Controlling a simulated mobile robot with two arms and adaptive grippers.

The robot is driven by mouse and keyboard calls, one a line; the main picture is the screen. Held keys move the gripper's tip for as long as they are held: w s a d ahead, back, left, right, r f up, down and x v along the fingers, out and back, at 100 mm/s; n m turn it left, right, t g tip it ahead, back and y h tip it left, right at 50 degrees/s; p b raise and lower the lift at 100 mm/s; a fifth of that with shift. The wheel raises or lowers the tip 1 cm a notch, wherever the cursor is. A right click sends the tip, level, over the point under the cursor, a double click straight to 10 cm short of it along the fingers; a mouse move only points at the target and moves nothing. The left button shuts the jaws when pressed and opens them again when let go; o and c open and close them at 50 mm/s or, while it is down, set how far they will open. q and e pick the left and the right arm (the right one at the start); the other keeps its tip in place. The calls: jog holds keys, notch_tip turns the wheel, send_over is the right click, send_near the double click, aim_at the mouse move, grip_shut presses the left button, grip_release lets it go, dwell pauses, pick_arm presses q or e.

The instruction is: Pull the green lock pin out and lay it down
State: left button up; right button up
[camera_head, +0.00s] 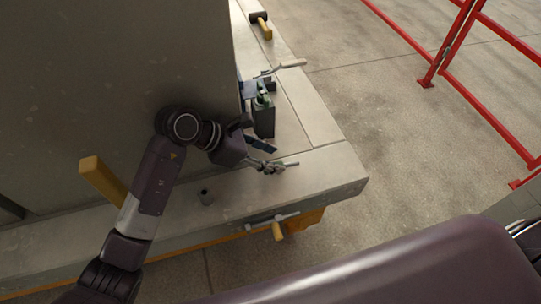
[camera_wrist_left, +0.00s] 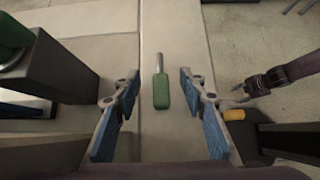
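The green lock pin (camera_wrist_left: 161,92) lies on the pale ledge, its green grip towards me and its grey shaft pointing away. In the head view its shaft (camera_head: 290,163) sticks out beyond my left gripper (camera_head: 266,157), which hides the grip. In the left wrist view my left gripper (camera_wrist_left: 160,108) has its blue-padded fingers wide apart, one on each side of the pin and clear of it. My right gripper (camera_wrist_left: 240,98) seems to be the dark, small end of the purple arm at the right; whether it is open is unclear.
A grey bracket (camera_head: 263,122) with a green part (camera_head: 262,98) stands beside the tall panel (camera_head: 120,60). A hammer (camera_head: 263,26) lies farther back. Red railings (camera_head: 440,65) stand beyond open floor.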

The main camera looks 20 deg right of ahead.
pick_arm(q)
jog(key=shift+a, duration=0.1)
jog(key=v, duration=0.7)
jog(key=shift+r, duration=0.2)
